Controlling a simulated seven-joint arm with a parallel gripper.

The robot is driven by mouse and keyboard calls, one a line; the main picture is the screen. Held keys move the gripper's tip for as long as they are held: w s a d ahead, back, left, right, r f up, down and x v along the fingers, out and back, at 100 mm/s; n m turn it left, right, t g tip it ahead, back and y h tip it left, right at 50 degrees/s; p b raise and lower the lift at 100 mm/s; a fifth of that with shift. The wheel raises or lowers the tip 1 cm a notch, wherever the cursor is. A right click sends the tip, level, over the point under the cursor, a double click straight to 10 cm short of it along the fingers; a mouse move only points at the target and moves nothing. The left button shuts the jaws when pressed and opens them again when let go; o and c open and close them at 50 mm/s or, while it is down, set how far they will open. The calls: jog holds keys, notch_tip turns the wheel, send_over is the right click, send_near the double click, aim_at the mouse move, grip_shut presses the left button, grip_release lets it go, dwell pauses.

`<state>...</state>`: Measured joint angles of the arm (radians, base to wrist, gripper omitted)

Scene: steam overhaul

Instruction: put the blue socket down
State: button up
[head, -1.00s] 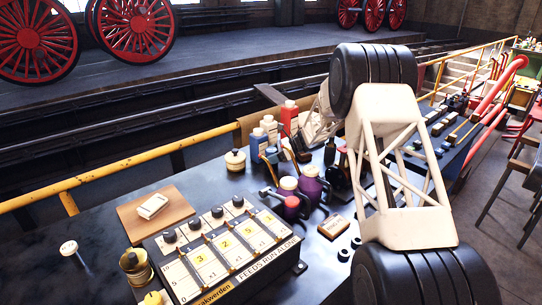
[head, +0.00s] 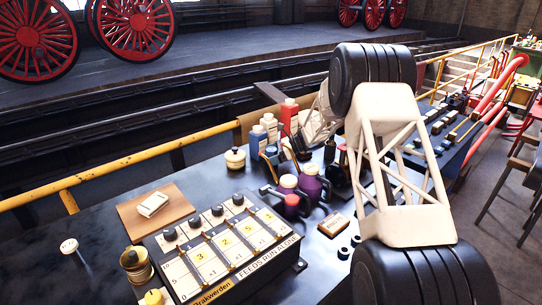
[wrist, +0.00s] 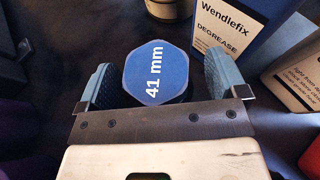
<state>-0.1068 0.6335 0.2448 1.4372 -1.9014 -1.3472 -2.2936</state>
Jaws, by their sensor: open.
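The blue socket (wrist: 157,72) shows in the wrist view as a blue hexagonal top marked "41 mm" with a dark body below. It sits between the two blue-grey fingers of my gripper (wrist: 159,80). The fingers are open, with a gap visible on the left side; the right finger is very near the socket. The socket's foot is hidden, so I cannot tell whether it touches the bench. In the head view my gripper (head: 281,157) is low over the dark bench (head: 215,180), among bottles, and the socket is hard to make out there.
A blue and white Wendlefix degreaser container (wrist: 232,30) stands close beyond the right finger, with another labelled box (wrist: 295,75) to its right. A round pot (wrist: 172,8) is behind the socket. Purple jars (head: 310,184) and a control box (head: 225,245) stand nearer.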

jog(key=shift+v, duration=3.85)
jog(key=shift+r, duration=0.2)
